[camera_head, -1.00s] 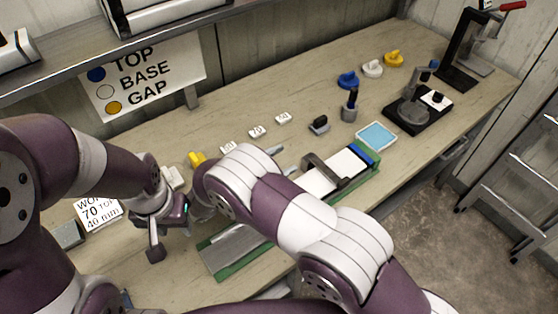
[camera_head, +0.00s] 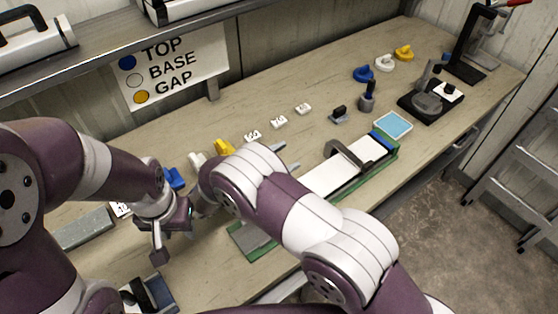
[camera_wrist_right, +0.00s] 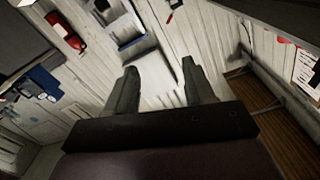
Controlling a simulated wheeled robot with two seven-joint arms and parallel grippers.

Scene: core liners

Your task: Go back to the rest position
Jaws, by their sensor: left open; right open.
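My left gripper (camera_head: 165,238) is at the left of the head view, above the near left part of the bench, open with nothing seen in it. My right arm comes in from the lower right and bends above the bench. Its forearm hides most of my right gripper (camera_head: 286,158); two grey fingertips show beyond it. In the right wrist view the right gripper (camera_wrist_right: 160,85) has its fingers spread and empty, facing a pale wall across free space.
The wooden bench (camera_head: 300,85) holds a green-edged tray (camera_head: 393,152) with a white core under my right arm. Blue (camera_head: 363,73), white (camera_head: 384,63) and yellow (camera_head: 404,53) pieces stand at the back. A black press (camera_head: 470,40) is far right. A shelf overhangs the back left.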

